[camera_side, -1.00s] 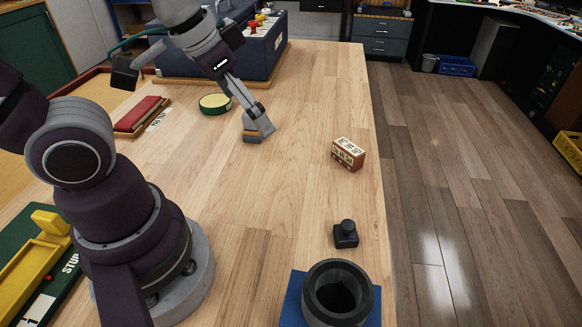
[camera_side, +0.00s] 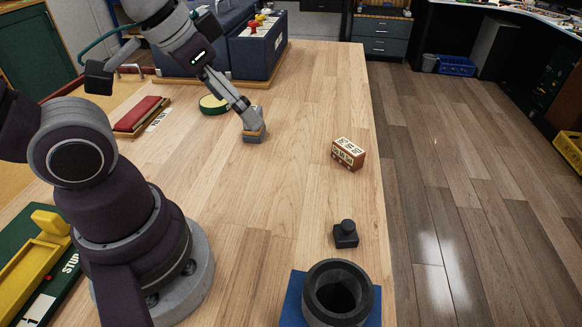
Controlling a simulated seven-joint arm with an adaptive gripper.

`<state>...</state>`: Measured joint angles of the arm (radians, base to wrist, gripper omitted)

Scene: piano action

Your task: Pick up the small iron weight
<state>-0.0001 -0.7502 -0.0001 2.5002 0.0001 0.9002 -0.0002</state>
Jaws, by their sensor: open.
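The small iron weight (camera_side: 345,235) is a black block with a round knob on top. It stands upright on the wooden bench (camera_side: 290,200), near the right edge and just behind the dark round pot. My gripper (camera_side: 254,135) is farther back and to the left, over the bench near the green-rimmed disc. It is open, and I see nothing held between its fingers. It is well apart from the weight. The weight is in full view.
A black hollow pot (camera_side: 338,290) stands on a blue mat (camera_side: 290,308) in front. A brown labelled box (camera_side: 348,154) sits behind the weight. A green-rimmed disc (camera_side: 213,104) and a red block (camera_side: 139,113) lie back left. The bench middle is clear.

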